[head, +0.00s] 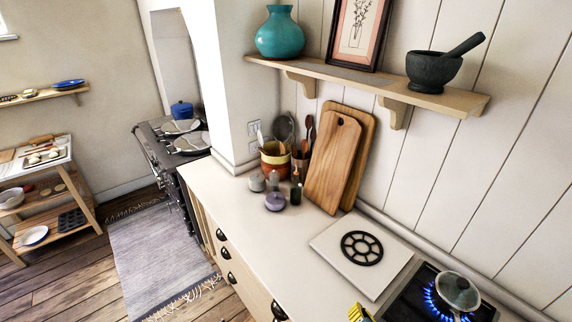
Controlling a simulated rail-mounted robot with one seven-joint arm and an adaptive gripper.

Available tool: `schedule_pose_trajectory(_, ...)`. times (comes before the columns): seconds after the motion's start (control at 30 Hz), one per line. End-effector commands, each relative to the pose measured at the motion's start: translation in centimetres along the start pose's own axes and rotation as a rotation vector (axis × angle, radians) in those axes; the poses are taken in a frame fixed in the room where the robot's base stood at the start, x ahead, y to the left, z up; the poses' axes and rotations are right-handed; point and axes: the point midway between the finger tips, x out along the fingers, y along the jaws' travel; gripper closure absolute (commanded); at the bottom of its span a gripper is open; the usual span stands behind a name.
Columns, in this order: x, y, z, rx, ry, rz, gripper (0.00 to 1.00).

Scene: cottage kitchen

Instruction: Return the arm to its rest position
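No part of my arm that I can make out shows in the head view, and my gripper is not seen. A small yellow and dark ridged thing (358,313) is cut off by the bottom edge, at the front of the counter. I cannot tell what it is. Whether my gripper is open or shut does not show.
The white counter (222,192) holds cutting boards (332,164), a utensil crock (274,160), small jars and a trivet (362,248) on a pale board. A lidded pot (458,291) sits over lit blue flames. Above, a shelf (440,100) bears a vase, picture and mortar.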

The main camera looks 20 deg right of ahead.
Motion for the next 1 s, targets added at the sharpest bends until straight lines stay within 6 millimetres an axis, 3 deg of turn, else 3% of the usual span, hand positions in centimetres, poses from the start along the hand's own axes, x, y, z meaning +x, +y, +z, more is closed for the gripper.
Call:
schedule_pose_trajectory(0.03, -1.3, -4.7, -1.3, -0.037, 0.016, -0.061, 1.00)
schedule_pose_trajectory(0.17, -4.8, -14.9, -3.7, -0.139, 0.078, -0.212, 1.00)
schedule_pose_trajectory(0.3, -10.6, -25.1, -5.8, -0.249, 0.164, -0.376, 1.00)
schedule_pose_trajectory(0.37, -13.6, -29.0, -6.6, -0.295, 0.208, -0.445, 1.00)
schedule_pose_trajectory(0.4, -15.9, -31.4, -7.2, -0.326, 0.242, -0.493, 1.00)
schedule_pose_trajectory(0.53, -24.4, -38.2, -9.1, -0.422, 0.375, -0.638, 1.00)
schedule_pose_trajectory(0.6, -29.3, -40.5, -10.2, -0.471, 0.466, -0.702, 1.00)
schedule_pose_trajectory(0.67, -33.3, -41.4, -11.3, -0.512, 0.551, -0.740, 1.00)
schedule_pose_trajectory(0.7, -35.5, -41.3, -12.1, -0.539, 0.611, -0.748, 1.00)
schedule_pose_trajectory(0.8, -39.3, -40.1, -13.5, -0.614, 0.735, -0.729, 1.00)
schedule_pose_trajectory(1.0, -39.3, -39.9, -13.6, -0.709, 0.774, -0.683, 1.00)
